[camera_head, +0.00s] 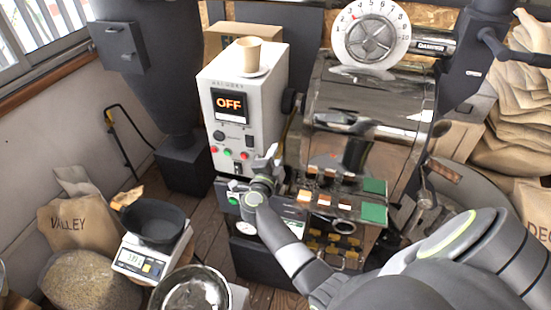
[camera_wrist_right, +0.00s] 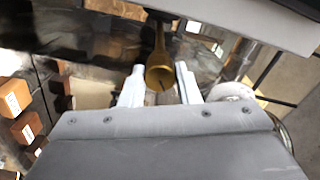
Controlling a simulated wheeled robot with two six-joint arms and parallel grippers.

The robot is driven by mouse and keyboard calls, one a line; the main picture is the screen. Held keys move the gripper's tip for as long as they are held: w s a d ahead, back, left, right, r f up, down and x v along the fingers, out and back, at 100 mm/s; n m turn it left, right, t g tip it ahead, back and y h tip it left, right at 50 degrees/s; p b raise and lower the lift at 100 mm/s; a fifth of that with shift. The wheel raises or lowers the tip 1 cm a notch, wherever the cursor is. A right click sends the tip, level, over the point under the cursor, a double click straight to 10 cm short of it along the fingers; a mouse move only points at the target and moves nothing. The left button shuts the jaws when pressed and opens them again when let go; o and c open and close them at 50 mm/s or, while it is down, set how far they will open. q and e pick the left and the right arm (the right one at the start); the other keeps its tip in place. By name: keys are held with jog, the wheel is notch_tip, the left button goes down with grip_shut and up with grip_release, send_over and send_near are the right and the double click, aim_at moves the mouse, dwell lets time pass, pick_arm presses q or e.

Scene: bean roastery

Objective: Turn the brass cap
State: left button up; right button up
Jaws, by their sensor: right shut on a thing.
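In the head view my right gripper (camera_head: 271,156) reaches up between the white control box and the roaster drum; the cap cannot be made out there. My left gripper is not in view.
The control box (camera_head: 218,136) with an OFF display stands left of the roaster (camera_head: 365,125). A tray with green and brown blocks (camera_head: 374,212) juts out in front. A scale (camera_head: 150,252) with a black bowl (camera_head: 153,219) stands lower left.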

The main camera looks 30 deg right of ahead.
jog(key=shift+m+b, duration=1.4)
jog(key=shift+m, duration=1.9)
jog(key=shift+r, duration=0.1)
jog(key=o, duration=1)
jog(key=shift+w, duration=0.1)
